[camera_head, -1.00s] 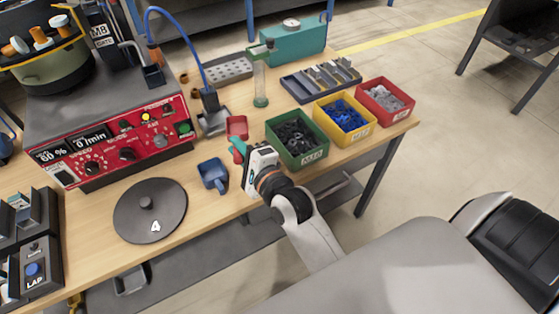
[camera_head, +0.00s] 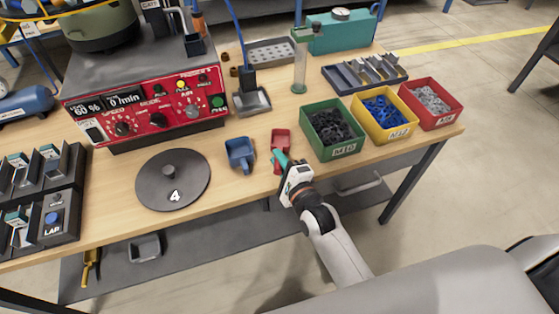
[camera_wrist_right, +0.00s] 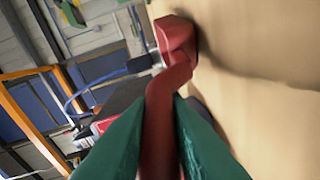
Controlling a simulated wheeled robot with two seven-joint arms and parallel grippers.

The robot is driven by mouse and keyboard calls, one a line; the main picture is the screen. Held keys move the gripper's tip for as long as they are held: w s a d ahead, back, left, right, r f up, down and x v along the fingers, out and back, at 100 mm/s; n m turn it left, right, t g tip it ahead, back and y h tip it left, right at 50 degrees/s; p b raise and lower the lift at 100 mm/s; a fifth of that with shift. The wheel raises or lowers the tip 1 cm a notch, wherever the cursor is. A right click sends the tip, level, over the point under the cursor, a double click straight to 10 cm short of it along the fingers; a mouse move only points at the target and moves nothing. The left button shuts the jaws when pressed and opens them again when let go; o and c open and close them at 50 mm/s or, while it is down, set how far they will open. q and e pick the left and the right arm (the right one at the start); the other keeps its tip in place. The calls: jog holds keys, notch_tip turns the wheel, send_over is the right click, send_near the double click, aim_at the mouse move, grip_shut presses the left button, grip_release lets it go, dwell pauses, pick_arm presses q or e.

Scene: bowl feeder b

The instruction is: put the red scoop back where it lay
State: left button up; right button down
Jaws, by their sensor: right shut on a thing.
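The red scoop (camera_head: 281,138) is at the front part of the wooden table, between the blue scoop and the green bin. My right gripper (camera_head: 281,164) is shut on its handle. In the right wrist view the red scoop (camera_wrist_right: 175,45) runs up from between the green fingers (camera_wrist_right: 160,135), its head close to the table surface. A shadow lies beside the head; I cannot tell whether it touches the table. My left gripper is not in view.
A blue scoop (camera_head: 240,155) lies just left of the red one. A green bin (camera_head: 332,132) of dark parts stands close on the right, then yellow (camera_head: 386,113) and red (camera_head: 432,102) bins. A round dark lid (camera_head: 148,188) lies to the left.

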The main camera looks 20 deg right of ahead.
jog(key=shift+f, duration=0.1)
jog(key=c, duration=1.3)
grip_release()
jog(key=s, duration=0.4)
jog(key=s+d, duration=0.1)
jog(key=s, duration=0.3)
jog(key=s+r, duration=0.1)
jog(key=s, duration=0.3)
jog(key=shift+d+r, duration=0.1)
jog(key=shift+d, duration=0.3)
jog(key=shift+w, duration=0.1)
